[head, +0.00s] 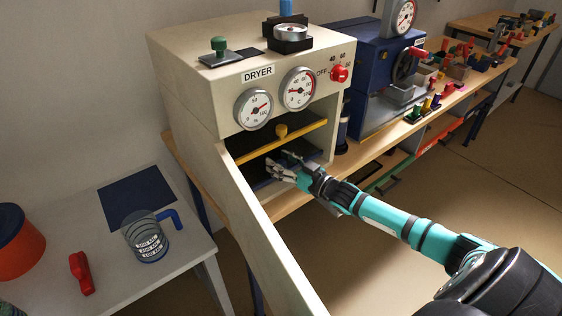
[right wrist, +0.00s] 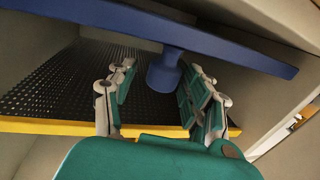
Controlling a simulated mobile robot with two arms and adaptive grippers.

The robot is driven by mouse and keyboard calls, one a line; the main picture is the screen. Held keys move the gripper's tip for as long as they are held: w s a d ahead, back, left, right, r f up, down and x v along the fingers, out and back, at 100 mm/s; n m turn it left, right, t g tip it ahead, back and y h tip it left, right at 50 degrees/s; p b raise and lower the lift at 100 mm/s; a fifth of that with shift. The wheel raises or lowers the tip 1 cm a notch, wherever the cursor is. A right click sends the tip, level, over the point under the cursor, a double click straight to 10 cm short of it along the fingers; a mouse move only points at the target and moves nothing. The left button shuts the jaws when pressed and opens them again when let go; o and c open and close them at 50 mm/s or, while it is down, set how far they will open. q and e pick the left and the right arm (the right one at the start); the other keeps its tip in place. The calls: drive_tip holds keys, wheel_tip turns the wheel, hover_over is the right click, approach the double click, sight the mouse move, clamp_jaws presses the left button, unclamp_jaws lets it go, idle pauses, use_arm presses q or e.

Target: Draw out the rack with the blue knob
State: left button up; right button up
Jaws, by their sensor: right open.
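The rack with the blue knob is the lower one in the dryer (head: 205,110). Its blue front bar (right wrist: 235,52) and blue knob (right wrist: 164,72) show in the right wrist view, and a bit of the blue bar (head: 262,183) shows in the head view. My right gripper (head: 284,168) is at the dryer's opening. Its fingers (right wrist: 160,78) are open, one on each side of the blue knob; I cannot tell whether they touch it. In the head view the gripper hides the knob. My left gripper is not in view.
The upper rack has a yellow bar (right wrist: 60,126) and a yellow knob (head: 281,131), close above my gripper. The open dryer door (head: 252,225) stands to the left of my right arm. A table with a jug (head: 146,238) is at left.

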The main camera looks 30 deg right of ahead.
drive_tip(key=shift+w, duration=0.1)
clamp_jaws()
idle(0.3)
idle(0.4)
